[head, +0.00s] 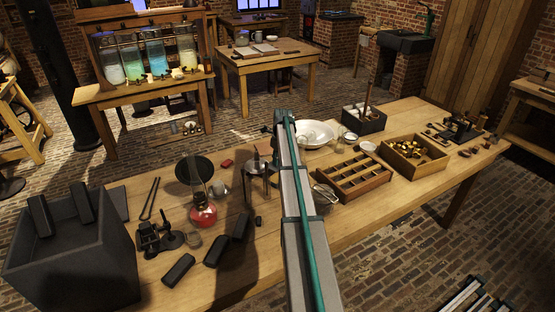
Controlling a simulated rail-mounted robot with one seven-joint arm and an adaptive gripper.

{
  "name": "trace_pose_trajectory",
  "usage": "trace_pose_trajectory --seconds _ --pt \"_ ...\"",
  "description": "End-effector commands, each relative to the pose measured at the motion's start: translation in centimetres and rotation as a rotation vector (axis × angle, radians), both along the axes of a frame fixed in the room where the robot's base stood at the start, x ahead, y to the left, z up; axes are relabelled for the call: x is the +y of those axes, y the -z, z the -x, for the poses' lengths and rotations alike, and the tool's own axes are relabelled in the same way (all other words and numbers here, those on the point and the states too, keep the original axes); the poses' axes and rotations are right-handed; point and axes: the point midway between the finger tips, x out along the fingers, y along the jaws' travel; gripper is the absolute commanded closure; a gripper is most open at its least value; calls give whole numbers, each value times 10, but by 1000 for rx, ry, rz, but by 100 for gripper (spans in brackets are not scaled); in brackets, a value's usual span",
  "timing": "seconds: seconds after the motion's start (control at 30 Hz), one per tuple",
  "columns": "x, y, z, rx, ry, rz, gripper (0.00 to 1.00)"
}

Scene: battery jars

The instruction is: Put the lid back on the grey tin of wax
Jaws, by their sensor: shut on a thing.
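My arm (301,220) reaches up the middle of the view and over the long workbench (375,225). A small grey round vessel (222,190) stands behind the red spirit lamp (203,213). It may be the grey tin of wax, but it is too small and too covered for me to be sure. I cannot make out the lid.
A dark open box (75,265) stands at the bench's left end, with several black blocks near it. Right of my arm are a white bowl (314,134), a divided wooden tray (353,177) and a box of brass parts (415,155). Bare wood shows along the front edge.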

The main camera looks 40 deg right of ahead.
Motion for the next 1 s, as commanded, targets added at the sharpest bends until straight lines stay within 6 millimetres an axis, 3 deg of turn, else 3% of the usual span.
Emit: trace_pose_trajectory --seconds 0.7,1.0 --pt "0 52 0 0 0 0 100" --pt "0 63 0 0 0 -1 100"
